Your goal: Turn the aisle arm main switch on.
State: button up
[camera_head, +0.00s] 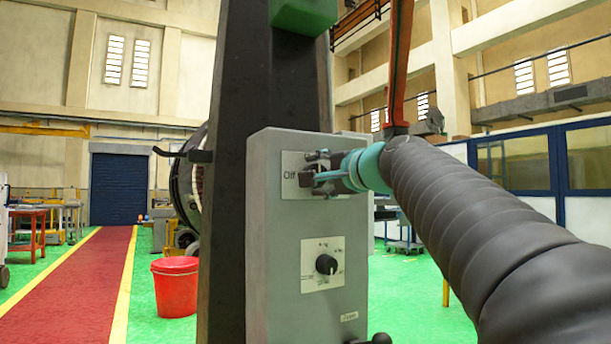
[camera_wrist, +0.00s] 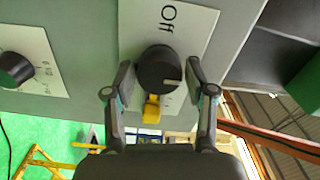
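The main switch is a black round knob (camera_wrist: 158,70) on a white plate (camera_wrist: 190,22) marked "Off". The knob's white mark lies at its lower right in the wrist view. The plate also shows on the grey control box (camera_head: 262,230) in the head view, where "Off" (camera_head: 290,175) is at its left. My gripper (camera_wrist: 158,82) is open, with one finger on each side of the knob. A narrow gap shows between each finger and the knob. In the head view my gripper (camera_head: 318,174) is in front of the plate and hides the knob.
A second black knob (camera_head: 326,264) sits on a lower plate of the box. A dark column (camera_head: 225,200) stands behind the box, with a green block (camera_head: 303,12) above. A yellow piece (camera_wrist: 151,110) shows just below the switch knob in the wrist view. A red bucket (camera_head: 175,287) stands on the floor.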

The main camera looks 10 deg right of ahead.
jog(key=shift+o, duration=0.6)
jog(key=v, duration=1.2)
